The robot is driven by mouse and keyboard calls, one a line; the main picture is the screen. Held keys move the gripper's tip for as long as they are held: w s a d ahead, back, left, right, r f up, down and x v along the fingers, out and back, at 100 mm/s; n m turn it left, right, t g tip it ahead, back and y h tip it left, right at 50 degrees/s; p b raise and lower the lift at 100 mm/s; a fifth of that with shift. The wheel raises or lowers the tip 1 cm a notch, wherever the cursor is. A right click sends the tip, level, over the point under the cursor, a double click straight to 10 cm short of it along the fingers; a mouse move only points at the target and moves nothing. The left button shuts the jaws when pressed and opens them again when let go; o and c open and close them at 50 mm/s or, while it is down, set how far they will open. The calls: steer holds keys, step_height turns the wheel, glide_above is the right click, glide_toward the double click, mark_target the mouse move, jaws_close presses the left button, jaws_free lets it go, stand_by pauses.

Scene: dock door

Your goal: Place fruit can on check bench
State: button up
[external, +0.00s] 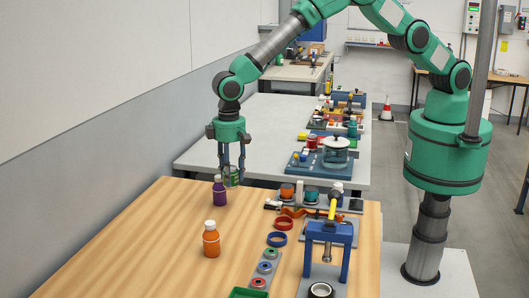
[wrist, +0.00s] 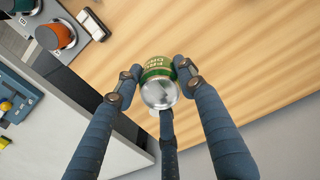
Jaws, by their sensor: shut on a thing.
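The fruit can (external: 232,178) is a small metal can with a green label. It also shows in the wrist view (wrist: 158,86), silver end toward the camera. My gripper (external: 231,170) is shut on it, with fingers around its sides. In the external view the can is near the far edge of the wooden-topped bench (external: 165,235), just behind a purple bottle (external: 219,191). A grey-topped bench (external: 225,146) stands behind the wooden one. I cannot tell which of them is the check bench, or whether the can touches a surface.
An orange bottle (external: 211,240) stands on the wooden bench. A blue tray with a glass pot (external: 335,153) sits on the grey bench, whose left part is clear.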

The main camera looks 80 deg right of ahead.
steer(key=w+d+f+b, duration=0.1)
steer(key=w+d+b, duration=0.15)
steer(key=d, duration=1.05)
steer(key=w+d+b, duration=0.1)
steer(key=d+b, duration=0.2)
steer(key=d, duration=1.1)
steer(key=s+d+f+b, duration=0.1)
steer(key=s+d+b, duration=0.1)
steer(key=d, duration=0.9)
steer(key=s+d+f+m+b, duration=0.1)
steer(key=s+d, duration=0.3)
steer(key=d, duration=0.8)
steer(key=shift+s+d+b, duration=0.25)
steer(key=shift+d+b, duration=0.05)
steer(key=shift+b, duration=0.35)
steer(key=shift+a, duration=0.1)
